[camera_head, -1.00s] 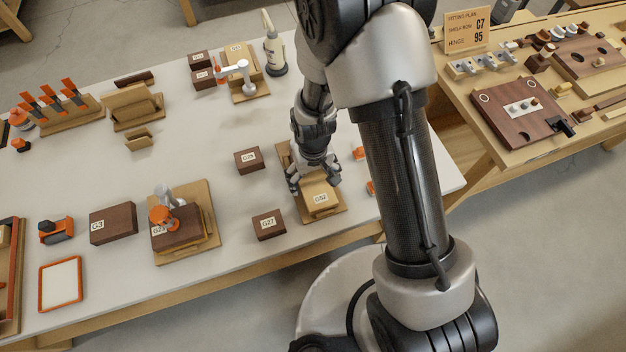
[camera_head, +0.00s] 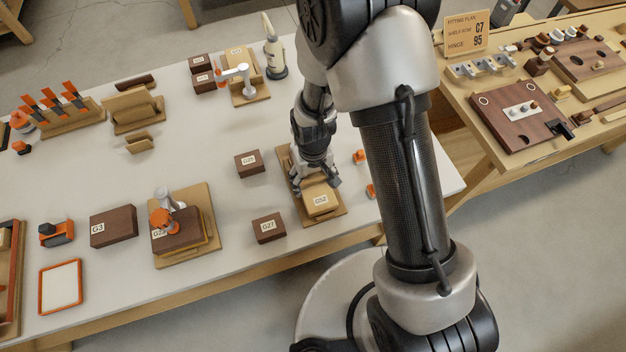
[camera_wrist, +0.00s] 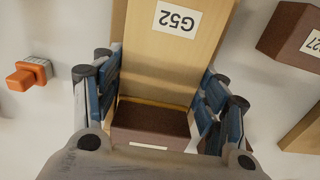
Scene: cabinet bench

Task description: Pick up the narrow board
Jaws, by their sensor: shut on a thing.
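The narrow board, a light wooden piece labelled G52 (camera_head: 321,203), is over a light base board (camera_head: 337,217) near the table's front. It fills the middle of the wrist view (camera_wrist: 158,62). My gripper (camera_head: 318,185) is at its far end, its blue-padded fingers (camera_wrist: 161,85) shut against the two long sides. A dark brown block (camera_wrist: 150,125) shows between the fingers, nearer my palm in the picture. I cannot tell whether the board is clear of its support.
Dark blocks G27 (camera_head: 268,228) and G26 (camera_head: 248,163) lie to the left. Small orange pieces (camera_head: 359,156) lie to the right. A clamp fixture (camera_head: 207,238) and block G3 (camera_head: 113,227) stand further left. The white table's centre (camera_head: 205,145) is clear.

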